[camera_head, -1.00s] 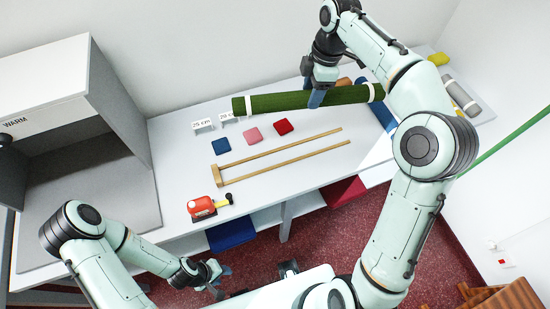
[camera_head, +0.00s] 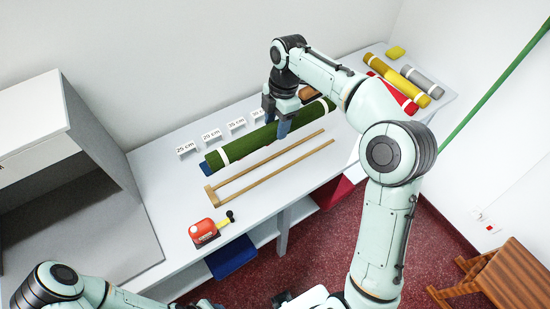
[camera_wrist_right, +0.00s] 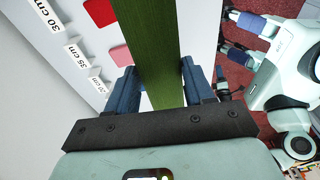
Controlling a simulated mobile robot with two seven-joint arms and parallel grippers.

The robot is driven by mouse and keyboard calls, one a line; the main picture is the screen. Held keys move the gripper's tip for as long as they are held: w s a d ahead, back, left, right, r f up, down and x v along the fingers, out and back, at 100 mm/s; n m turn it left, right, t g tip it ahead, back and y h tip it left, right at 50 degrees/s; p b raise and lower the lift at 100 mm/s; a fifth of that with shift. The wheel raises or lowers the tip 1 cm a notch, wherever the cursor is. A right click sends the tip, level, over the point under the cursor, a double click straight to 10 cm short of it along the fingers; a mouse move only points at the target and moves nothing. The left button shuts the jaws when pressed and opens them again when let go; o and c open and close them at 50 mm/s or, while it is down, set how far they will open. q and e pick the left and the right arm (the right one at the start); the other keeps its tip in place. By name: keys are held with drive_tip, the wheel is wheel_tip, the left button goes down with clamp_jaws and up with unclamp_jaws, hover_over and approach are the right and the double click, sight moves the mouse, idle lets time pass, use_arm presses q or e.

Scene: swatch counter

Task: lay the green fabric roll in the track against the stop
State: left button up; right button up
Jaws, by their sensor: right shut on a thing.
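The green fabric roll (camera_head: 245,143), with white bands near its ends, is held by my right gripper (camera_head: 281,122), whose blue fingers sit either side of it. In the right wrist view the roll (camera_wrist_right: 152,45) runs between the fingers of the gripper (camera_wrist_right: 162,92). The wooden track (camera_head: 265,171) has two rails and a stop (camera_head: 210,194) at its left end. The roll is behind the track, roughly parallel to it; its exact height is unclear. No roll lies between the rails. My left gripper (camera_head: 204,303) barely shows at the bottom edge.
Number cards (camera_head: 211,135) stand behind the roll. A blue swatch (camera_head: 206,168) peeks out by its left end. A red tape dispenser (camera_head: 204,231) stands in front of the track. Yellow (camera_head: 411,85), red (camera_head: 404,100) and grey (camera_head: 423,82) rolls lie at right. A box (camera_head: 35,125) stands at left.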

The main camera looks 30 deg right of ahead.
use_arm(q)
drive_tip(key=shift+s+f+b, duration=0.4)
drive_tip(key=shift+s+f, duration=0.05)
drive_tip(key=shift+f, duration=0.2)
drive_tip(key=shift+s+f+b, duration=0.4)
drive_tip(key=shift+s+f, duration=0.05)
drive_tip(key=shift+f, duration=0.2)
use_arm(e)
drive_tip(key=shift+f, duration=7.1)
drive_tip(key=shift+f, duration=0.3)
drive_tip(key=o, duration=1.3)
use_arm(q)
drive_tip(key=shift+f, duration=0.15)
use_arm(e)
drive_tip(key=r, duration=0.4)
drive_tip(key=d+r+p, duration=0.1)
drive_tip(key=r, duration=0.7)
drive_tip(key=shift+w+d+r+p, duration=0.1)
drive_tip(key=shift+d+r+p, duration=0.1)
drive_tip(key=shift+d+p, duration=0.15)
use_arm(q)
drive_tip(key=shift+w+r, duration=0.4)
drive_tip(key=shift+r, duration=0.25)
drive_tip(key=shift+w+r, duration=0.35)
drive_tip(key=shift+r, duration=0.25)
